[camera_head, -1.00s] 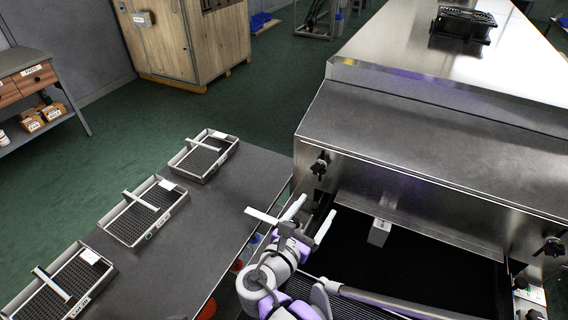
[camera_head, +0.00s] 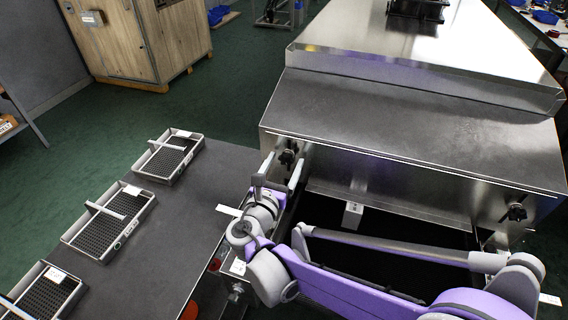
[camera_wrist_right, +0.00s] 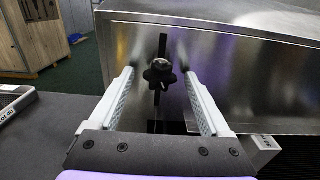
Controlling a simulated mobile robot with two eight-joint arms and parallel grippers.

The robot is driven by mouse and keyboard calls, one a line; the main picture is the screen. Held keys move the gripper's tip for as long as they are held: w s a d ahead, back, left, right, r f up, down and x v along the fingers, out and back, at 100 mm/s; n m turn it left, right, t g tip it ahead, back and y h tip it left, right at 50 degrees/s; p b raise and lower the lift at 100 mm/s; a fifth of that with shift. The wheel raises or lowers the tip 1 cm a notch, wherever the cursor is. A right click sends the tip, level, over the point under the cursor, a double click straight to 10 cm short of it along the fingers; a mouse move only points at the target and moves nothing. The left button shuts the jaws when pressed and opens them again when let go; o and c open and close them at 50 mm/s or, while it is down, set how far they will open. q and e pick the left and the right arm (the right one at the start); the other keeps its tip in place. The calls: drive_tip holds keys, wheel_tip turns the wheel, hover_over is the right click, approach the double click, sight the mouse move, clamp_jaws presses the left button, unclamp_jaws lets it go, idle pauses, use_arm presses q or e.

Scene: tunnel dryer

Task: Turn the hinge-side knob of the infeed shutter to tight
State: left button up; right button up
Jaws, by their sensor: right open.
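A black lobed knob (camera_head: 288,157) sits on a slotted steel plate at the left end of the dryer's front. It also shows face-on in the right wrist view (camera_wrist_right: 159,76). A second black knob (camera_head: 516,212) is at the right end. The steel shutter panel (camera_head: 400,192) spans between them above the dark infeed opening. I cannot tell which knob is hinge-side. My right gripper (camera_head: 283,165) is open in front of the left knob. In the wrist view its fingers (camera_wrist_right: 159,82) flank the knob, with visible gaps on both sides. My left gripper is not in view.
A grey table (camera_head: 190,205) with several mesh trays (camera_head: 169,158) stands left of the opening. The dark infeed belt (camera_head: 400,225) lies below the shutter, with a small white block (camera_head: 352,212) hanging near it.

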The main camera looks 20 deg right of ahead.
drive_tip(key=shift+w, duration=0.1)
clamp_jaws()
idle(0.4)
drive_tip(key=shift+m, duration=0.3)
drive_tip(key=m+p, duration=0.1)
drive_tip(key=m, duration=0.3)
drive_tip(key=shift+m, duration=0.3)
drive_tip(key=m+p, duration=0.1)
drive_tip(key=m, duration=0.5)
drive_tip(key=m+p, duration=0.1)
drive_tip(key=m, duration=0.5)
drive_tip(key=shift+r+m, duration=0.1)
drive_tip(key=shift+m, duration=0.3)
drive_tip(key=m+p, duration=0.1)
drive_tip(key=m, duration=0.4)
drive_tip(key=shift+m, duration=0.3)
